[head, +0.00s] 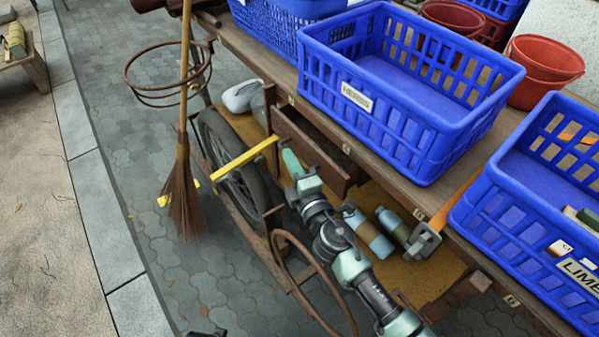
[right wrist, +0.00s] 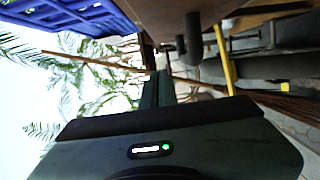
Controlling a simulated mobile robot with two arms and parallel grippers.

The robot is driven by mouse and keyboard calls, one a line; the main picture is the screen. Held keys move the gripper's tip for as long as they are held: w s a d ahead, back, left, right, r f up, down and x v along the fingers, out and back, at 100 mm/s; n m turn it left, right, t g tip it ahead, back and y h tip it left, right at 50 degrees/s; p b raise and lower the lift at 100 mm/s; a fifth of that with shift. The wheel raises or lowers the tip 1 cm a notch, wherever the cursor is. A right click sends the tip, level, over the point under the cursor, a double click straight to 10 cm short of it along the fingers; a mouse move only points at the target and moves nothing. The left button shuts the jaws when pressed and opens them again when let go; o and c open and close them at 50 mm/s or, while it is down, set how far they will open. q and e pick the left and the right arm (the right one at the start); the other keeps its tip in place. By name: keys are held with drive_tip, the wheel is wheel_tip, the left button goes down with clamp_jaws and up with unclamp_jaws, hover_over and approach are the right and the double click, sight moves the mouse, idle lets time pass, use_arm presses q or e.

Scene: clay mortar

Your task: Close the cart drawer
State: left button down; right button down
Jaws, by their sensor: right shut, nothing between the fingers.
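The cart (head: 400,178) has a wooden drawer (head: 329,170) under its top, beside the blue crates. The drawer stands partly out, with a dark gap behind its front panel. In the right wrist view a brown panel with a dark handle, apparently the drawer front (right wrist: 212,68), is close to the fingers. My right gripper (head: 290,160) is shut and empty, just outside the drawer front near its handle; I cannot tell whether it touches. Its green fingers also show in the right wrist view (right wrist: 157,90). My left gripper is not recognisable in the head view.
Blue crates (head: 395,125) and red buckets (head: 545,72) stand on the cart top. A yellow bar (head: 245,159), a wheel (head: 228,160) and a broom (head: 184,190) are left of my right gripper. Bottles (head: 368,232) lie on the lower shelf.

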sight(301, 148)
drive_tip(key=w, duration=0.1)
drive_tip(key=w+d, duration=0.1)
drive_tip(key=w, duration=0.1)
drive_tip(key=shift+d, duration=0.3)
drive_tip(key=shift+w+d, duration=0.4)
drive_tip(key=shift+d, duration=0.1)
